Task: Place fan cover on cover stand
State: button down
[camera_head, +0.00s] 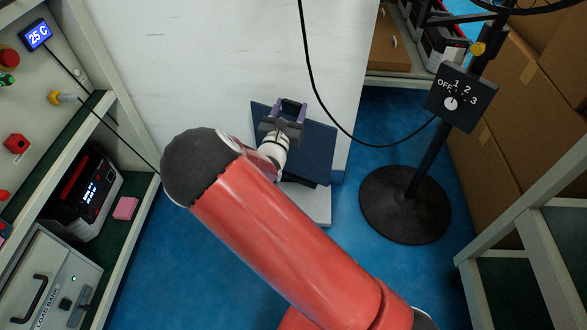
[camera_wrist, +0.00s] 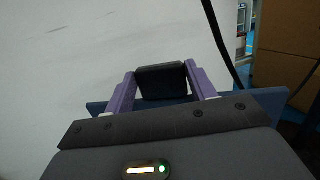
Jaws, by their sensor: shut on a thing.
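My gripper (camera_head: 291,110) is in front of the white wall, at the upper part of a dark blue panel. In the wrist view its two purple fingers (camera_wrist: 161,88) are on either side of a small black block (camera_wrist: 161,80) and shut on it. I cannot tell whether this block is part of a fan cover. The dark blue panel (camera_head: 312,150) tilts against the wall above a white base (camera_head: 316,205), and looks like the cover stand. My arm hides part of both. A black wire ring (camera_head: 535,8), possibly a fan cover, is cut off at the top right.
A black pole with a speed-dial box (camera_head: 461,97) stands on a round base (camera_head: 405,204) to the right. A black cable (camera_head: 322,95) hangs near my gripper. Shelves are at left and lower right, with cardboard boxes (camera_head: 510,120) at right. Blue floor is clear between.

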notch_tip(320, 180, down, 17)
jog(key=b, duration=0.1)
jog(key=shift+r+b, duration=0.2)
jog(key=shift+b, duration=0.15)
jog(key=shift+f, duration=0.1)
jog(key=c, duration=0.5)
grip_release()
jog(key=v, duration=1.2)
jog(key=s+d+r+m+g+h, duration=0.3)
jog(key=s+d+r+m+g, duration=0.1)
jog(key=d+r+m+g, duration=0.55)
jog(key=s+d+r+m+g+h, duration=0.3)
jog(key=d+r+m+g, duration=0.45)
jog(key=d+m, duration=0.4)
jog(key=s+d+r+m+t+y, duration=0.1)
jog(key=s+r+m+t+y, duration=0.2)
jog(key=s+r+m+y, duration=0.8)
jog(key=s+r+m, duration=0.1)
jog(key=s+r, duration=0.2)
jog(key=s, duration=0.3)
jog(key=shift+r, duration=0.4)
